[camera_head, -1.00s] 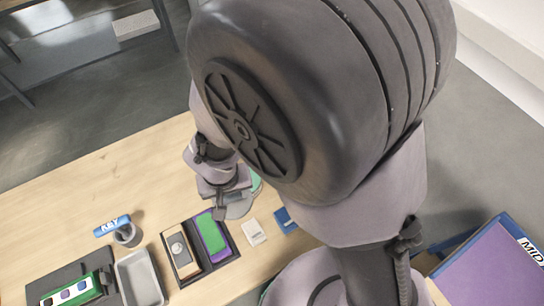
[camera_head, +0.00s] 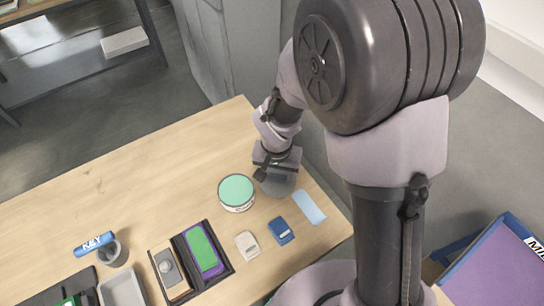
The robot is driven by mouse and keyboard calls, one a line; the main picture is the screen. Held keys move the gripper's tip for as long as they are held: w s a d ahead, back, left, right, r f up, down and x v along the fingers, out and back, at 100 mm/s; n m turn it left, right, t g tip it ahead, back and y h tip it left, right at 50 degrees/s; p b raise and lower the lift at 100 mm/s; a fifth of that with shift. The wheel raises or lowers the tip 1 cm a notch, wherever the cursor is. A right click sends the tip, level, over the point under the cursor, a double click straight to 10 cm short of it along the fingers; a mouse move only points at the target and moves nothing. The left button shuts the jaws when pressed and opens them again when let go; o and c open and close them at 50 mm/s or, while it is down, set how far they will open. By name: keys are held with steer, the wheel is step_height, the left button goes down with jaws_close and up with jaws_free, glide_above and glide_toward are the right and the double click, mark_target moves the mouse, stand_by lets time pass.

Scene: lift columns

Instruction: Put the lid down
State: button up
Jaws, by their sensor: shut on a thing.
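My gripper (camera_head: 276,167) is at the far right part of the wooden table, with its jaws shut on a round grey lid (camera_head: 279,186). The lid's upper part is hidden by the gripper. I cannot tell whether the lid touches the table or hangs just above it. A round white tin with a teal top (camera_head: 236,189) stands just left of the lid, uncovered.
A light blue mat (camera_head: 309,207) lies bare to the lid's lower right. A blue item (camera_head: 281,231) and a white item (camera_head: 247,245) lie nearer. A dark tray (camera_head: 229,262) holds a green and purple block.

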steer(key=w, duration=0.1)
steer(key=w+a, duration=0.1)
steer(key=w, duration=0.2)
steer(key=shift+w+a+f, duration=0.15)
steer(key=shift+f, duration=0.1)
steer(key=shift+w+f+b, duration=0.1)
steer(key=shift+f+b, duration=0.75)
steer(key=shift+f, duration=0.9)
steer(key=shift+f, duration=0.2)
steer(key=o, duration=1.4)
steer(key=shift+c, duration=0.2)
steer(key=shift+r, duration=0.1)
